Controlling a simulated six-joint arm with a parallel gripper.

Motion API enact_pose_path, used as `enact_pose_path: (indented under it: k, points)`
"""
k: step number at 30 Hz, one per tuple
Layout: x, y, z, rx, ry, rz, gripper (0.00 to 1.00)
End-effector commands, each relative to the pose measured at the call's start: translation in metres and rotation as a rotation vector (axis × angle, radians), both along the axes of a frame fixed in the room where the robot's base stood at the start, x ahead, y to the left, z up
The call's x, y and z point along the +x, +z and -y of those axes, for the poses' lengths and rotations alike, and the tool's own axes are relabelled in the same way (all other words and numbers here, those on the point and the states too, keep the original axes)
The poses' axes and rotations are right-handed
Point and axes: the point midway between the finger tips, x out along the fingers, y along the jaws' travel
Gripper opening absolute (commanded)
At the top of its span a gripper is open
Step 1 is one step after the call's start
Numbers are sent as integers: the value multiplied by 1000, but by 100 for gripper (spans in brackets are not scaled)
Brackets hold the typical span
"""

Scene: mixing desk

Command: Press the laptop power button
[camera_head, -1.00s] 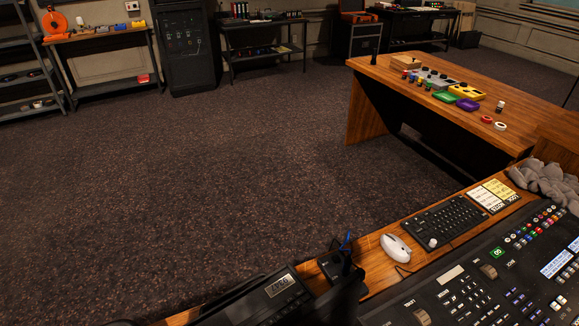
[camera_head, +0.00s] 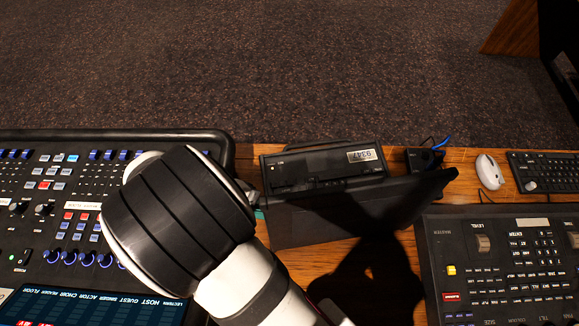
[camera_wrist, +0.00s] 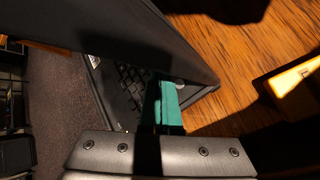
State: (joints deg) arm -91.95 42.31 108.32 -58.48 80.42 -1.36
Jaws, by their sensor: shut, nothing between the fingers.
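The laptop's dark lid (camera_head: 335,215) stands open on the wooden desk, its back toward the head camera. In the wrist view the lid (camera_wrist: 120,35) spans the top, and part of the keyboard (camera_wrist: 132,85) shows beneath it. My gripper (camera_wrist: 167,88) is shut and empty, with teal fingertips at the keyboard's corner, beside the lid. A small round grey spot (camera_wrist: 180,84) beside the fingertips may be the power button. I cannot tell whether the fingers touch it. In the head view my wrist hides most of my gripper at the laptop's left side.
A black box with a 9347 label (camera_head: 366,156) stands behind the laptop. A white mouse (camera_head: 489,171) and a keyboard (camera_head: 545,172) lie to the right. Mixing consoles stand left (camera_head: 45,240) and right (camera_head: 500,260). A yellow-edged object (camera_wrist: 295,75) is at the wrist view's right.

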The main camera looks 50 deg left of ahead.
Motion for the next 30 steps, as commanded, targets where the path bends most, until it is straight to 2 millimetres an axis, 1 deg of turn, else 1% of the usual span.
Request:
enact_pose_path:
  k: [1,4,10,30]
  points:
    - [0,-7,1,-4,0,0,0]
    - [0,-19,1,-4,0,0,0]
    - [0,-34,0,-1,0,0,0]
    - [0,-36,0,0,0,0,0]
